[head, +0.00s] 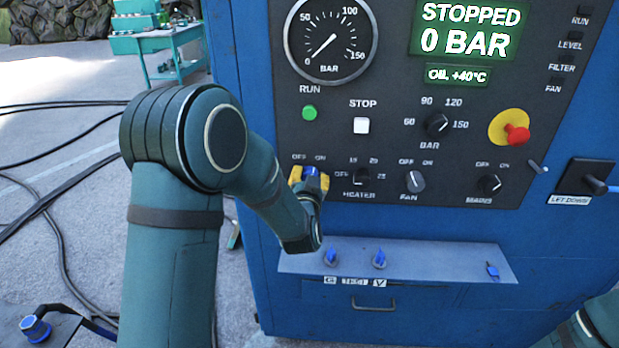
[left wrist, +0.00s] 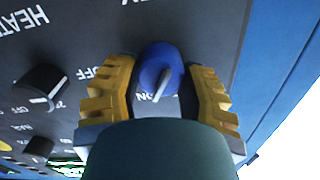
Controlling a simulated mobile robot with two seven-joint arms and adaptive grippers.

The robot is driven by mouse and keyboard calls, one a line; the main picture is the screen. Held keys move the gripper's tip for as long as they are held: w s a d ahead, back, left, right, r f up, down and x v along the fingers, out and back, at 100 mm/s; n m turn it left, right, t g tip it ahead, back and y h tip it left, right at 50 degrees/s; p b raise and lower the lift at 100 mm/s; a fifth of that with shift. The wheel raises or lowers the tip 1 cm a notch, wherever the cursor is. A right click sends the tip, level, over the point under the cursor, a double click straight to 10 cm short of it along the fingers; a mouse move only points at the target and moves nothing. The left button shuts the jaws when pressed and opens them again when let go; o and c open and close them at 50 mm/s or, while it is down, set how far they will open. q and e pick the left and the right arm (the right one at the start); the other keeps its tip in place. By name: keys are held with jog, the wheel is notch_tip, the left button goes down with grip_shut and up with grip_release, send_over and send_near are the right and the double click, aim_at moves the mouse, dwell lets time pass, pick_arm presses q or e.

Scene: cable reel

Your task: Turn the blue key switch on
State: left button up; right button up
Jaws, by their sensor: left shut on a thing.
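The blue key switch (left wrist: 161,70) sits on the dark control panel, at the lower left of the panel in the head view, under OFF and ON labels. My left gripper (head: 310,178) has its yellow fingers on both sides of the key switch and is shut on it. In the left wrist view the yellow fingers of my left gripper (left wrist: 160,88) flank the blue round head, which has a pale line on it. In the head view the gripper hides most of the switch. My right gripper is not in view; part of my right arm shows at the lower right.
Right of the key switch are the heater knob (head: 362,176), fan knob (head: 414,182) and mains knob (head: 489,184). A red stop button (head: 516,134) is further right. A ledge (head: 430,262) with small blue valves juts out below. The display (head: 468,30) reads STOPPED, 0 BAR.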

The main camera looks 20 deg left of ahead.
pick_arm(q)
jog(key=shift+r, duration=0.1)
jog(key=o, duration=1.2)
jog(key=v, duration=1.2)
jog(key=s+d+f+g+h, duration=0.2)
jog(key=d+f+g+h, duration=0.15)
jog(key=f, duration=0.75)
jog(key=s+d+f+g+h, duration=0.25)
jog(key=f+g, duration=0.25)
jog(key=f, duration=0.5)
jog(key=s+d+f+n+g+h, duration=0.1)
jog(key=s+d+f+g+h, duration=0.2)
jog(key=s+d+f+g, duration=0.3)
jog(key=s+f+g, duration=0.1)
jog(key=s+f, duration=0.3)
jog(key=s, duration=0.2)
jog(key=shift+d+f+n, duration=0.15)
jog(key=shift+d+n, duration=0.15)
